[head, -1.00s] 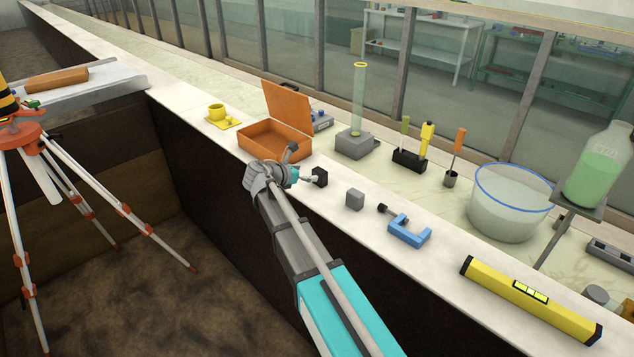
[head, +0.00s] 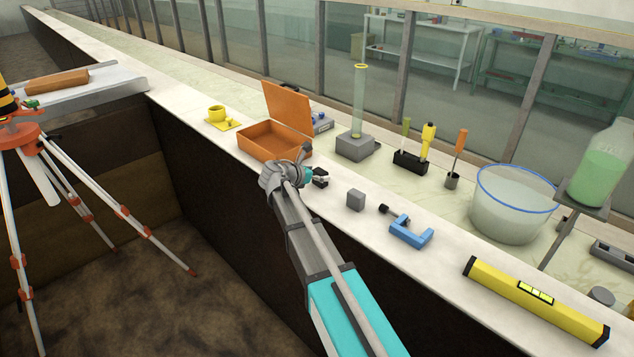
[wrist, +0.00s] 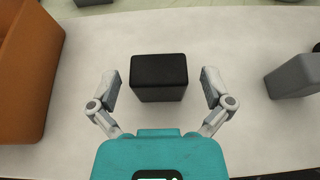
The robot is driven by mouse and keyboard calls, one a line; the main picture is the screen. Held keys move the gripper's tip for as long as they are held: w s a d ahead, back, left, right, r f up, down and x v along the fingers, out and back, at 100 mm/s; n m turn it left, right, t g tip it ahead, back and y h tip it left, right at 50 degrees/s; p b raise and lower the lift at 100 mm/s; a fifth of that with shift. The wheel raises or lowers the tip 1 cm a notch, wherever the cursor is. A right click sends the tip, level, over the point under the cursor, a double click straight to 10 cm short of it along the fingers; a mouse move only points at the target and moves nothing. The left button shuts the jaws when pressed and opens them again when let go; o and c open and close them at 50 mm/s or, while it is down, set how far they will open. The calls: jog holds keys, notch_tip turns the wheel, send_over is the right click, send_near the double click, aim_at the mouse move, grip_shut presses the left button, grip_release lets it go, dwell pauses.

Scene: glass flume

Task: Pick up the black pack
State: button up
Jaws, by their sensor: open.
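The black pack (wrist: 158,77) is a small dark block on the pale ledge. In the wrist view it stands between the two fingers of my gripper (wrist: 160,88), with a gap on each side. My gripper is open and empty. In the head view my gripper (head: 312,178) is at the pack (head: 321,181), which is partly hidden by the fingers.
An open orange case (head: 270,140) lies just left of the pack; its wall also shows in the wrist view (wrist: 25,75). A grey cube (head: 356,199) stands to the right, then a blue clamp (head: 410,234). The ledge (head: 455,252) drops off at its front edge.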

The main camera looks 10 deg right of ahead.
jog(key=shift+w+d+f, duration=0.2)
jog(key=shift+w+d, duration=0.05)
jog(key=shift+d, duration=0.15)
jog(key=c, duration=1.1)
jog(key=shift+c, duration=0.2)
jog(key=shift+r, duration=0.2)
notch_tip(320, 180, up, 2)
jog(key=shift+r+p, duration=0.1)
jog(key=shift+p, duration=1.1)
jog(key=s+a+r+p, duration=0.9)
jog(key=s+r+p, duration=0.1)
jog(key=shift+s+r, duration=0.2)
jog(key=shift+s, duration=0.2)
